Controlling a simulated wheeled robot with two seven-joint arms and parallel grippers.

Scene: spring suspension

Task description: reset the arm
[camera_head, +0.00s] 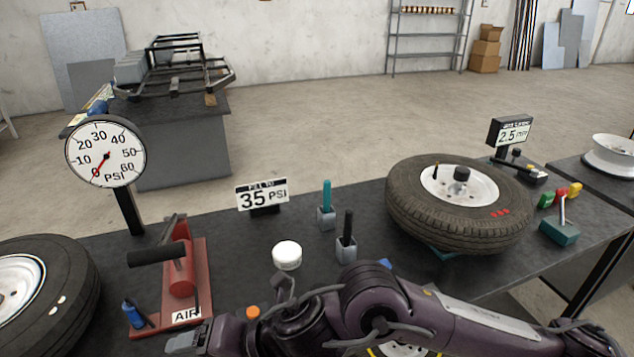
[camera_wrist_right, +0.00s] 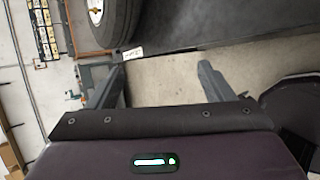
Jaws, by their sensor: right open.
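My right arm (camera_head: 390,318) lies across the bottom of the head view, coming in from the right. Its gripper (camera_head: 186,343) is at the bottom left, by the near side of the red air pump (camera_head: 181,275). In the right wrist view the two fingers (camera_wrist_right: 163,75) are spread apart with nothing between them; bare floor shows in the gap. My left arm and gripper are not in view.
The dark bench holds a pressure gauge (camera_head: 105,154) reading about 0, a "35 PSI" sign (camera_head: 262,194), a white-lidded jar (camera_head: 287,254), two small holders, a tire (camera_head: 425,215) on the right and another tire (camera_head: 75,285) at left.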

